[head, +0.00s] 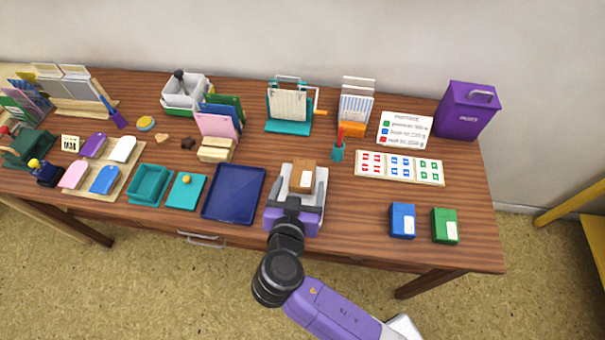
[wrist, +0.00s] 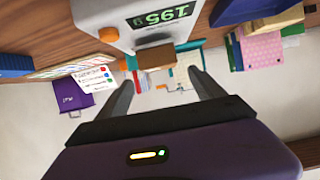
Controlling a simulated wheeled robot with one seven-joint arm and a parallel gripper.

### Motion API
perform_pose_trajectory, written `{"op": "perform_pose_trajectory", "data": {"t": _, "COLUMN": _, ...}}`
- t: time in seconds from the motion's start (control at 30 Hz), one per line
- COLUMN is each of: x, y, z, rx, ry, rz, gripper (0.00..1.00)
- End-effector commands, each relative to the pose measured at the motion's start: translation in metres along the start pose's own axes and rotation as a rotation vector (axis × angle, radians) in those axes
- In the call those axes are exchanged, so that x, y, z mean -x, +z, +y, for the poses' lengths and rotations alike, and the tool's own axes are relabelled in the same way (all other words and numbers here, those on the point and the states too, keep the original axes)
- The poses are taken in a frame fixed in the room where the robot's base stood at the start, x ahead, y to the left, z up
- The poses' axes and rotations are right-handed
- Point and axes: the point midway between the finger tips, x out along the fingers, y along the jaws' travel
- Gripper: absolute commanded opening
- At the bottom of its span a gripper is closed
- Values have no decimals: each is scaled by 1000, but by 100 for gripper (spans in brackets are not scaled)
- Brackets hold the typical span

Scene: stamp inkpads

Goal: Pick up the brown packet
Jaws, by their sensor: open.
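The brown packet (head: 304,174) is a small brown block with a pale label, lying on a white scale (head: 320,190) near the middle of the table. In the wrist view the packet lies just beyond the gap between the spread fingertips (wrist: 160,79). I cannot tell whether anything touches.
A dark blue tray (head: 234,218) stands just left of the scale. A teal cup (head: 337,153) with a red item is behind and right. Blue (head: 402,221) and green (head: 445,226) boxes stand at the right front. Table surface between scale and blue box is clear.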

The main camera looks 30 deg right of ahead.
Motion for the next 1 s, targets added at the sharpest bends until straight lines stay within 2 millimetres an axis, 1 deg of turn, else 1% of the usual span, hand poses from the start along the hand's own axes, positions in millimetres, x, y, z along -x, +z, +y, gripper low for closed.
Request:
{"op": "perform_pose_trajectory", "data": {"t": 0.23, "x": -25, "y": 0, "z": -1, "rx": 3, "ry": -1, "rz": -1, "gripper": 78}}
{"op": "perform_pose_trajectory", "data": {"t": 0.4, "x": -49, "y": 4, "z": -2, "rx": 3, "ry": 0, "rz": -1, "gripper": 78}}
{"op": "perform_pose_trajectory", "data": {"t": 0.5, "x": -60, "y": 5, "z": -2, "rx": 3, "ry": -1, "rz": -2, "gripper": 78}}
{"op": "perform_pose_trajectory", "data": {"t": 0.6, "x": -66, "y": 5, "z": -2, "rx": 1, "ry": -2, "rz": -2, "gripper": 78}}
{"op": "perform_pose_trajectory", "data": {"t": 0.8, "x": -67, "y": 6, "z": -2, "rx": 2, "ry": -3, "rz": -1, "gripper": 78}}
{"op": "perform_pose_trajectory", "data": {"t": 0.83, "x": -67, "y": 6, "z": -2, "rx": 2, "ry": -3, "rz": -1, "gripper": 76}}
{"op": "perform_pose_trajectory", "data": {"t": 0.87, "x": -67, "y": 6, "z": -2, "rx": 2, "ry": -3, "rz": -1, "gripper": 70}}
{"op": "perform_pose_trajectory", "data": {"t": 0.9, "x": -66, "y": 6, "z": -2, "rx": 2, "ry": -3, "rz": -1, "gripper": 62}}
{"op": "perform_pose_trajectory", "data": {"t": 0.97, "x": -66, "y": 6, "z": -2, "rx": 2, "ry": -3, "rz": -1, "gripper": 51}}
{"op": "perform_pose_trajectory", "data": {"t": 1.0, "x": -66, "y": 6, "z": -2, "rx": 2, "ry": -3, "rz": -1, "gripper": 43}}
